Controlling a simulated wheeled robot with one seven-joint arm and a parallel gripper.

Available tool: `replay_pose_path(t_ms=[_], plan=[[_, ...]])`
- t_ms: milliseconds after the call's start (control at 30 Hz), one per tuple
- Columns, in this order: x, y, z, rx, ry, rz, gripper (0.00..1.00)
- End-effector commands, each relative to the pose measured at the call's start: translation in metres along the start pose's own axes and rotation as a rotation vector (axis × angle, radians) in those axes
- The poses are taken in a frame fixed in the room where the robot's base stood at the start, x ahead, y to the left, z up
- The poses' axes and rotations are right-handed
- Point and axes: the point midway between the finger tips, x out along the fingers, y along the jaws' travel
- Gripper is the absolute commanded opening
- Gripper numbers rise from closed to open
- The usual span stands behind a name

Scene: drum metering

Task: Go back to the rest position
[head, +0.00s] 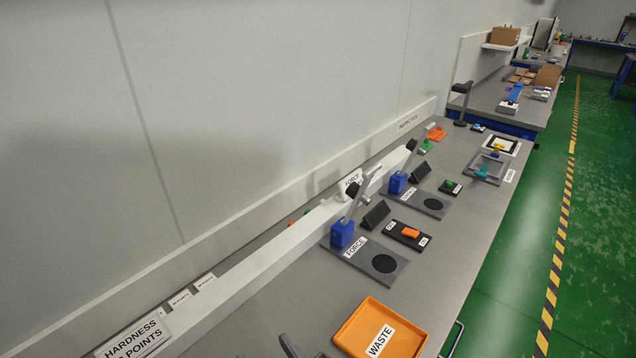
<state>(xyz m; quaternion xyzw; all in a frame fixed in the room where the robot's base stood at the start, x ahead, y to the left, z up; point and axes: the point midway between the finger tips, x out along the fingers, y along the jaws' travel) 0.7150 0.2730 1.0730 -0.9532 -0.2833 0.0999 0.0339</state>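My gripper is not seen in the head view, so its pose and whether it holds anything cannot be told. The long grey workbench (462,228) runs from the bottom of the picture toward the upper right along a pale wall. Two blue force stands, a near one (342,234) and a farther one (397,184), stand on grey base plates with raised levers. The near base plate is labelled FORCE.
An orange WASTE tray (350,333) sits at the front. A black plate (390,232) carries an orange piece (410,232). A dark grey part (288,345) is cut off at the bottom edge. Green floor (510,290) with a striped line (552,290) lies open at right.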

Motion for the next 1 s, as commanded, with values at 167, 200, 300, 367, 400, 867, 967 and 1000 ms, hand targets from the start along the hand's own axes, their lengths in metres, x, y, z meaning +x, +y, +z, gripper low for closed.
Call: replay_pose_path(t_ms=[167, 200, 300, 367, 400, 867, 967, 1000], plan=[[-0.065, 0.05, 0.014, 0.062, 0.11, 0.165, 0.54], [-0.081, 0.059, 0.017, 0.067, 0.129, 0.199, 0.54], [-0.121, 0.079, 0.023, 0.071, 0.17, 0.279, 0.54], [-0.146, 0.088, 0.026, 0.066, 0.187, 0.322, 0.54], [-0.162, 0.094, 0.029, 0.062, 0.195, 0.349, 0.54], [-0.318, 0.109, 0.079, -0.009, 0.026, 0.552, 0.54], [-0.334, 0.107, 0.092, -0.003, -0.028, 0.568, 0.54], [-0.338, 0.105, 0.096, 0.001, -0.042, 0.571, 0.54]])
